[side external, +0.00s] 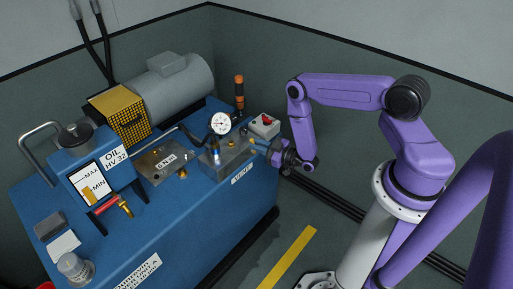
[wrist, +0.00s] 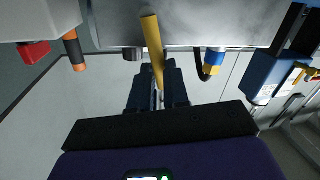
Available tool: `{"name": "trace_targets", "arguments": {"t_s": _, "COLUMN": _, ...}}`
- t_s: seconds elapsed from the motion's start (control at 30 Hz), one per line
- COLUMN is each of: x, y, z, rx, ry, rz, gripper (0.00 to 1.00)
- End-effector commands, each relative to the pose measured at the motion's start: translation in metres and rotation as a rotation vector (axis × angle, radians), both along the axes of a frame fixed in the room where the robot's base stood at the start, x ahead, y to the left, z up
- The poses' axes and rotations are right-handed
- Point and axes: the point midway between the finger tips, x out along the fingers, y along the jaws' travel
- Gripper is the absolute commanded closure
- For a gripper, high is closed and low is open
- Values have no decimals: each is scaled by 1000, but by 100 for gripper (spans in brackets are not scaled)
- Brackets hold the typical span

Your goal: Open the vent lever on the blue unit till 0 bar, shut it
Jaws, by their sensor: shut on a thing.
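The blue unit (side external: 215,190) fills the left and middle of the side view. The yellow vent lever (wrist: 152,42) shows in the wrist view, running from a grey metal block (wrist: 190,22) down between my fingers. My gripper (wrist: 157,78) is shut on its near end; in the side view my gripper (side external: 264,148) is at the right end of the block (side external: 228,157). The lever is mostly hidden there. A round white pressure gauge (side external: 221,123) stands on the block; its needle is too small to read.
A grey box with a red button (side external: 265,122) sits just behind my gripper, and an orange-handled upright lever (side external: 239,90) stands farther back. A red-handled valve (side external: 108,206) is under the oil tank (side external: 92,165).

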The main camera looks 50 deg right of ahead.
Motion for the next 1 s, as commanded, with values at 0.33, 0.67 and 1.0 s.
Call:
{"name": "trace_targets", "arguments": {"t_s": 0.33, "x": 0, "y": -3, "z": 1, "rx": 67, "ry": -1, "rz": 3, "gripper": 100}}
{"name": "trace_targets", "arguments": {"t_s": 0.67, "x": 0, "y": -3, "z": 1, "rx": 68, "ry": -1, "rz": 3, "gripper": 100}}
{"name": "trace_targets", "arguments": {"t_s": 1.0, "x": 0, "y": -3, "z": 1, "rx": 66, "ry": -1, "rz": 1, "gripper": 59}}
